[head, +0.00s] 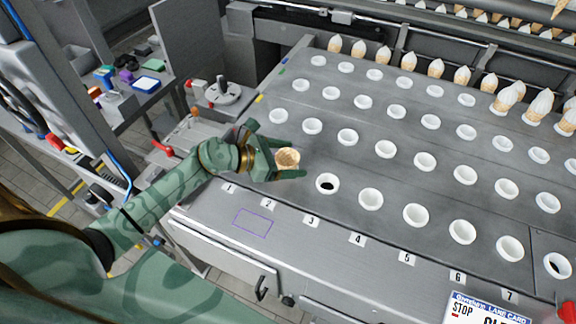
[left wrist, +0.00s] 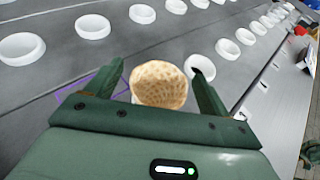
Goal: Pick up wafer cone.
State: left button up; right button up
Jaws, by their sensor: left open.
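A golden-brown wafer cone (head: 287,158) with a waffle pattern stands at the left end of the front row of white ring holders. My left gripper (head: 294,159) is open, with one finger on each side of the cone. In the left wrist view the cone (left wrist: 160,85) shows between the two spread fingers, somewhat nearer the right one. I cannot tell whether a finger touches it. Its lower part and its seat are mostly hidden by the gripper. My right gripper is not in view.
Rows of white ring holders (head: 371,199) cover the grey metal plate (head: 330,153). The neighbouring holder (head: 328,183) shows a dark hole. Filled white-topped cones (head: 436,68) line the back. Numbered labels (head: 357,239) run along the front edge. A side bench with coloured items stands left.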

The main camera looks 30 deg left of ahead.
pick_arm(q)
jog(key=shift+a, duration=0.1)
jog(key=c, duration=0.8)
jog(key=shift+o, duration=0.2)
jog(key=shift+r, duration=0.1)
